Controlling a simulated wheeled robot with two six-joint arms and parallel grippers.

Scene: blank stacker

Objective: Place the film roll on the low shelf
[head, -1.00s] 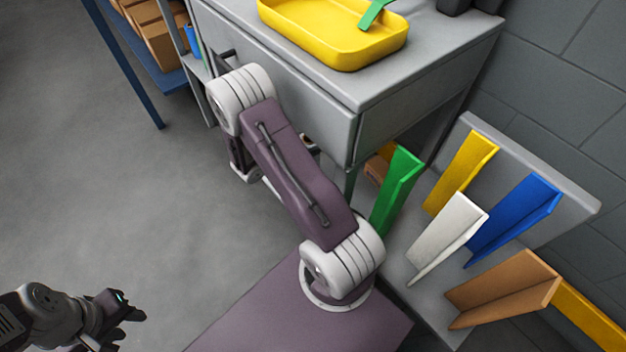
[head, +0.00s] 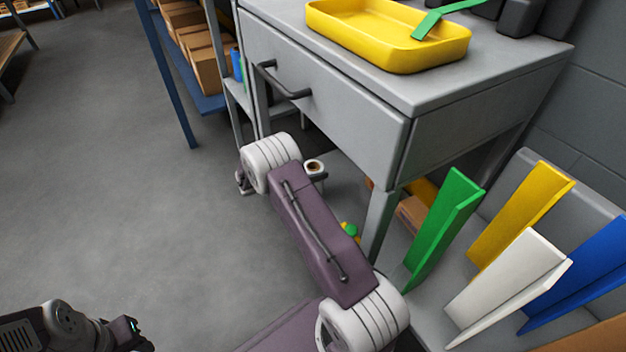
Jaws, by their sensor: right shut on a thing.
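The film roll (head: 314,167) is a small white roll with a brown core, seen from above just past the elbow of my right arm, below the drawer front. My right gripper (head: 318,178) is shut on it; dark finger parts show beside the roll, and the upper arm hides much of the rest. The low shelf (head: 346,187) appears as a grey surface under the drawer table, largely hidden by the table and my arm. The roll is close to it in the picture; I cannot tell whether they touch. My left gripper (head: 135,338) is at the bottom left, its jaw opening unclear.
The grey drawer table (head: 335,85) carries a yellow tray (head: 390,52) with a green tool. A table leg (head: 378,225) stands near my arm. Coloured angled panels (head: 440,230) stand at right. A blue rack with boxes (head: 205,68) is at back left.

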